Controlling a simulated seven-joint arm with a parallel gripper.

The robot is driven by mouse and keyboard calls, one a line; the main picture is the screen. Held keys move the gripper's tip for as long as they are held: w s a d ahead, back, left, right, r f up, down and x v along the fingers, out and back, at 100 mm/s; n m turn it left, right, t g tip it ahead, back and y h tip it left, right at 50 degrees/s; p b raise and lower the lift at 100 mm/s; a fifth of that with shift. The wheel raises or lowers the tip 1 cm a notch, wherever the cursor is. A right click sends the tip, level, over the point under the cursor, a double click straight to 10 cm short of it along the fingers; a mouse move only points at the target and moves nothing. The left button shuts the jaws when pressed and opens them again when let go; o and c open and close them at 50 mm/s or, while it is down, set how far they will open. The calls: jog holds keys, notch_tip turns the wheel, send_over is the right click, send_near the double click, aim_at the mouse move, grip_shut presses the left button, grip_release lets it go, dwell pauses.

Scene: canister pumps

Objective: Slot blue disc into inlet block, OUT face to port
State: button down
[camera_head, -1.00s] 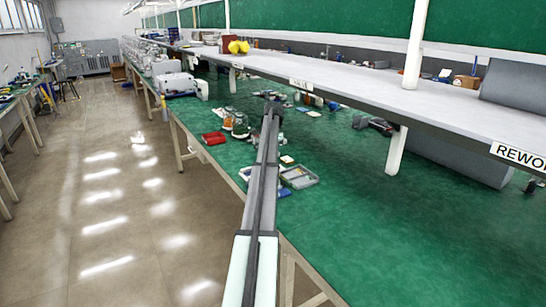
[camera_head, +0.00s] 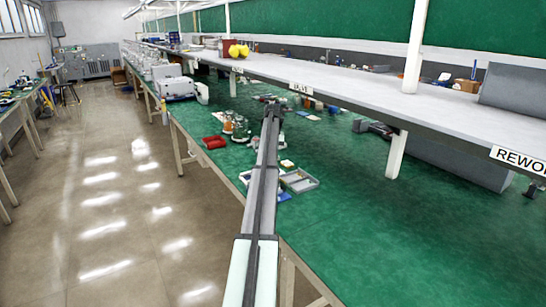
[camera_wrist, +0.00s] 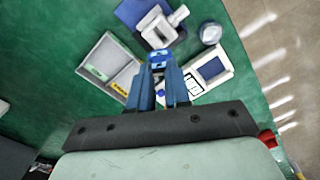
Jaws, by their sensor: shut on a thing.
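In the wrist view my gripper (camera_wrist: 158,88) is shut on a small blue disc (camera_wrist: 157,58) with pale markings at its fingertips. I cannot read which face is which. Just beyond the disc is a white block with a rounded spout (camera_wrist: 160,28), which looks like the inlet block, on a blue mat (camera_wrist: 130,14). The disc appears just short of the block in the picture; whether they touch is unclear. In the head view my arm reaches over the green bench, and the gripper, disc and block cannot be made out.
A grey tray (camera_wrist: 96,72) with green and yellow labels lies left of the gripper. A white and blue unit (camera_wrist: 212,70) and a round clear-topped jar (camera_wrist: 210,33) stand right. In the head view a red tray (camera_head: 214,142) is near the bench edge. Open green bench (camera_head: 370,220) lies right.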

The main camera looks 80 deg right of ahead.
jog(key=n, duration=1.2)
jog(key=shift+n, duration=0.3)
jog(key=n, duration=1.1)
jog(key=shift+n, duration=0.3)
jog(key=shift+f, duration=0.15)
jog(key=shift+f, duration=2.75)
jog(key=shift+f, duration=2.45)
jog(key=c, duration=1)
grip_release()
